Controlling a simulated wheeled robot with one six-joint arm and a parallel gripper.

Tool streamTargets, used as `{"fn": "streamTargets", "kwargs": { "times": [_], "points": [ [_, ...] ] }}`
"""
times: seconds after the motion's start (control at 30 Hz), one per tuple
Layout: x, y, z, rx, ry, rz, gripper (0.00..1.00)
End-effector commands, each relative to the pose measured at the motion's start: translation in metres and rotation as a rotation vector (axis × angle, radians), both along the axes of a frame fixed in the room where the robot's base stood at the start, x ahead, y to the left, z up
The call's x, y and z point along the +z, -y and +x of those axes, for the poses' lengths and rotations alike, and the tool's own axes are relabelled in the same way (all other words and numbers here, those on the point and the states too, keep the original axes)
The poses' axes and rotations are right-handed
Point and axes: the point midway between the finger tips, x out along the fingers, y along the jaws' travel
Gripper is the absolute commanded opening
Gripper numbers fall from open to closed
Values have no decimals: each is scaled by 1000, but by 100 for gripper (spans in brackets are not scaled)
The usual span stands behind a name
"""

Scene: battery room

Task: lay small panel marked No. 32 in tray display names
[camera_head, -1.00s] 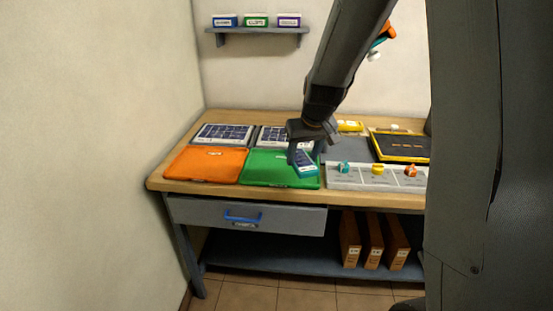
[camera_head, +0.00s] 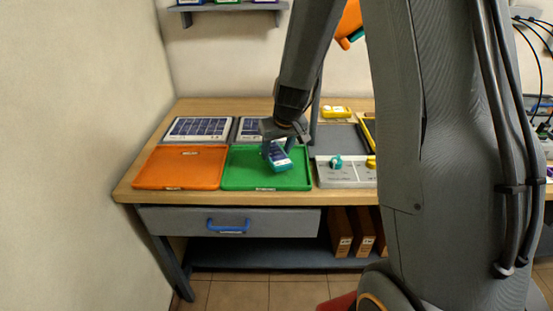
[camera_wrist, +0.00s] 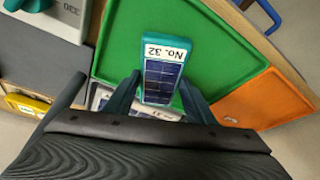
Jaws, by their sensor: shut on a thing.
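The small panel (camera_wrist: 161,75) has a teal frame, dark blue cells and a white label reading "No. 32". My gripper (camera_wrist: 158,90) is shut on it, a finger at each side. The green tray (camera_wrist: 205,35) is otherwise empty in the wrist view. An orange tray (camera_head: 180,170) lies left of it, also empty. The trays' front labels are too small to read.
Two larger solar panels (camera_head: 199,129) stand behind the trays, one partly hidden by my gripper. A grey switch board with knobs (camera_head: 343,174) is right of the green tray. A yellow item (camera_head: 336,112) lies at the back. Below is a drawer with a blue handle (camera_head: 228,226).

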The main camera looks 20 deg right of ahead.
Motion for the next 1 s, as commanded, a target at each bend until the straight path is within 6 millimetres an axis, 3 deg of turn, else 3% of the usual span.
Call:
{"fn": "streamTargets", "kwargs": {
  "times": [0.23, 0.7, 0.73, 0.8, 1.0],
  "points": [
    [-33, 2, 0, -3, -1, -1, 19],
    [-37, 2, 0, -3, 0, -1, 19],
    [-37, 2, 0, -3, -1, -1, 55],
    [-36, 2, 0, -3, -1, -1, 66],
    [-36, 2, 0, -3, -1, -1, 68]
  ]
}}
